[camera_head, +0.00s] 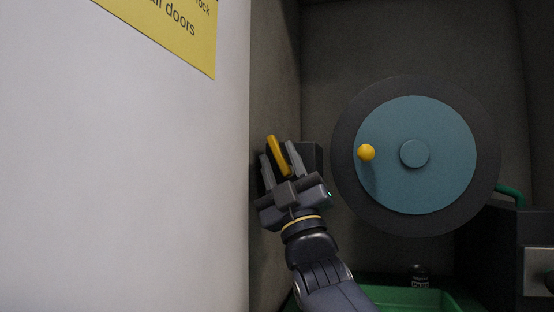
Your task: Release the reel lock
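A short yellow lever (277,154), which looks like the reel lock, stands tilted beside a dark block (311,158) on the left wall of the recess. My gripper (279,154) reaches up from below, with one grey finger on each side of the lever. The fingers stand apart, and slim gaps seem to show between them and the lever.
A white panel (120,180) with a yellow sign (175,30) fills the left. A green tray (375,292) with a small dark item (419,273) lies below the reel. A green hose (510,194) and a dark cabinet (500,245) are at right.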

